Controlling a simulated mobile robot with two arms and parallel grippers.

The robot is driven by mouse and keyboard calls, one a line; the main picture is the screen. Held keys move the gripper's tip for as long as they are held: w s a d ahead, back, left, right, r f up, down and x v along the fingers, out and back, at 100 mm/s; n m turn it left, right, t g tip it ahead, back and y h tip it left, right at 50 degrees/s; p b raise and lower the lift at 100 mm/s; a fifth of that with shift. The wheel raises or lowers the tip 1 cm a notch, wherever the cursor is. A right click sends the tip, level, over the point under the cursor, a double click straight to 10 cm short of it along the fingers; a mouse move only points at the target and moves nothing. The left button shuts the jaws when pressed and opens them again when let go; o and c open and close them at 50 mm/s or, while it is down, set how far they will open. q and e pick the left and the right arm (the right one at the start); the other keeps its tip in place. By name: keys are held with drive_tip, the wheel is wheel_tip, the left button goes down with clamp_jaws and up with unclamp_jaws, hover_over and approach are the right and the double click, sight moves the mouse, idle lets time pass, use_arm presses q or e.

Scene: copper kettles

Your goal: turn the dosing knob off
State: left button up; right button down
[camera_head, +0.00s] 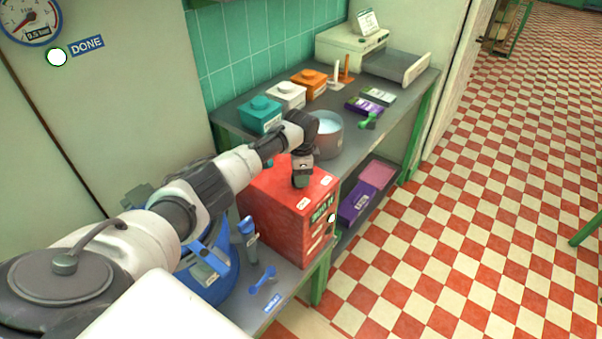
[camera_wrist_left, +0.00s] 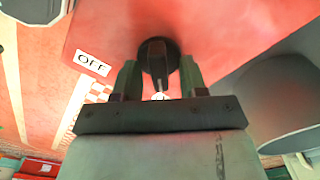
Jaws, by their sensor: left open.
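The red box (camera_head: 282,217) stands on the grey counter, with two small white labels on its top. The black dosing knob (camera_wrist_left: 158,58) is on a red face of the box in the left wrist view, left of centre of the grey pot. A white OFF label (camera_wrist_left: 92,64) is left of the knob; another label, below it, is mostly hidden by my gripper. My left gripper (camera_head: 301,182) points down at the box top and hides the knob in the head view. In the left wrist view its open fingers (camera_wrist_left: 159,80) stand either side of the knob; contact is unclear. My right gripper is out of view.
A grey pot (camera_head: 326,135) stands just behind the box. Teal, white and orange containers (camera_head: 286,95) line the wall. The checkered floor (camera_head: 470,200) at right is mostly clear.

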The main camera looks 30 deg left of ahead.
use_arm(q)
drive_tip(key=c, duration=0.4)
clamp_jaws()
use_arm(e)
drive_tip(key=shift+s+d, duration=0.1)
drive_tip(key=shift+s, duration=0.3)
use_arm(q)
drive_tip(key=shift+m, duration=0.3)
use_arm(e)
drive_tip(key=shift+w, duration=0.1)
use_arm(q)
drive_tip(key=m, duration=0.2)
drive_tip(key=shift+m, duration=0.3)
drive_tip(key=m, duration=0.5)
drive_tip(key=shift+s, duration=0.15)
drive_tip(key=m, duration=0.4)
drive_tip(key=shift+s+m+b, duration=0.1)
drive_tip(key=shift+m+b, duration=0.2)
drive_tip(key=shift+m, duration=0.1)
drive_tip(key=shift+r+m+b, duration=0.1)
drive_tip(key=shift+m+b, duration=0.25)
drive_tip(key=shift+m, duration=2.15)
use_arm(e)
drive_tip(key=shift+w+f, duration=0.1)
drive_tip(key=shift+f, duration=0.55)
